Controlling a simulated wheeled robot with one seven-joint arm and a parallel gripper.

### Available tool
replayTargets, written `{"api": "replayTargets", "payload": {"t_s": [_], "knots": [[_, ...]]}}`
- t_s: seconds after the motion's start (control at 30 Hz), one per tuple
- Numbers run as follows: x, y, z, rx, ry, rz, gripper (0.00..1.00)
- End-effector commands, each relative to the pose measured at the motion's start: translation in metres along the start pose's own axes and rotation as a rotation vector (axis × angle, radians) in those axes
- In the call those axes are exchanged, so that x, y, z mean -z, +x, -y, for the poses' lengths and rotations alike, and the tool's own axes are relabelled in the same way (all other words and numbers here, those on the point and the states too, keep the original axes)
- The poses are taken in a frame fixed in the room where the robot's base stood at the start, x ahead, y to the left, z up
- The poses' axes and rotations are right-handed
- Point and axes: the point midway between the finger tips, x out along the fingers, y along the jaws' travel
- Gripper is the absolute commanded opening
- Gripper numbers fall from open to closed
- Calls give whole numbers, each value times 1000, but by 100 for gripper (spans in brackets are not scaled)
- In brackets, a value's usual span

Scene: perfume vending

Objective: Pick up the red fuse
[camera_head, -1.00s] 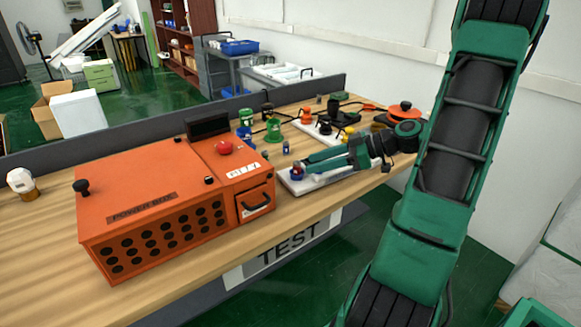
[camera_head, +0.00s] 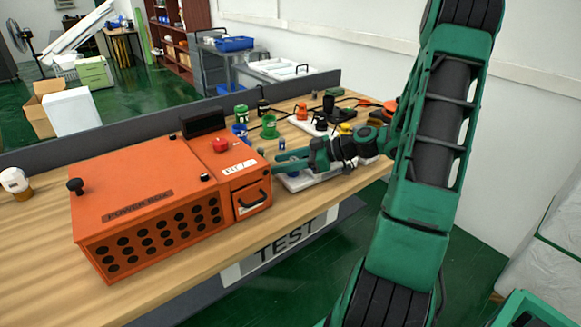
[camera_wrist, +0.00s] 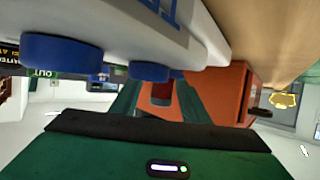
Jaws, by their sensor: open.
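The red fuse appears as a small red cylinder (camera_wrist: 160,93) with a darker grey end in the wrist view, lying between my two green fingers. My gripper (camera_wrist: 160,100) is open around it; I cannot tell whether either finger touches it. In the head view my gripper (camera_head: 279,163) reaches left, low over the white board (camera_head: 312,180) and beside the orange power box (camera_head: 150,195). The fuse cannot be made out there, as the fingers cover that spot. A blue part (camera_head: 292,173) shows just below the fingers on the board.
The white board's blue round parts (camera_wrist: 62,52) hang close to the fingers in the wrist view. A green part (camera_head: 269,127), a blue cup (camera_head: 239,130) and several connectors stand behind. Bare tabletop (camera_head: 30,235) lies left of the power box.

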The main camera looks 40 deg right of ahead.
Motion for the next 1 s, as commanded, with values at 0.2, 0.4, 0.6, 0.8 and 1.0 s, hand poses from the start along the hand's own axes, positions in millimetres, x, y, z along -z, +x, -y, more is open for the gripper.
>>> {"api": "replayTargets", "payload": {"t_s": [0.2, 0.4, 0.6, 0.8, 1.0], "knots": [[0, 6, 0, -1, 0, 0, 42], [0, 6, 0, -1, 0, 0, 20], [0, 6, 0, -2, 0, 0, 0], [1, 5, 0, -2, 0, 1, 0], [19, -3, -1, -3, -4, 2, 0]]}}
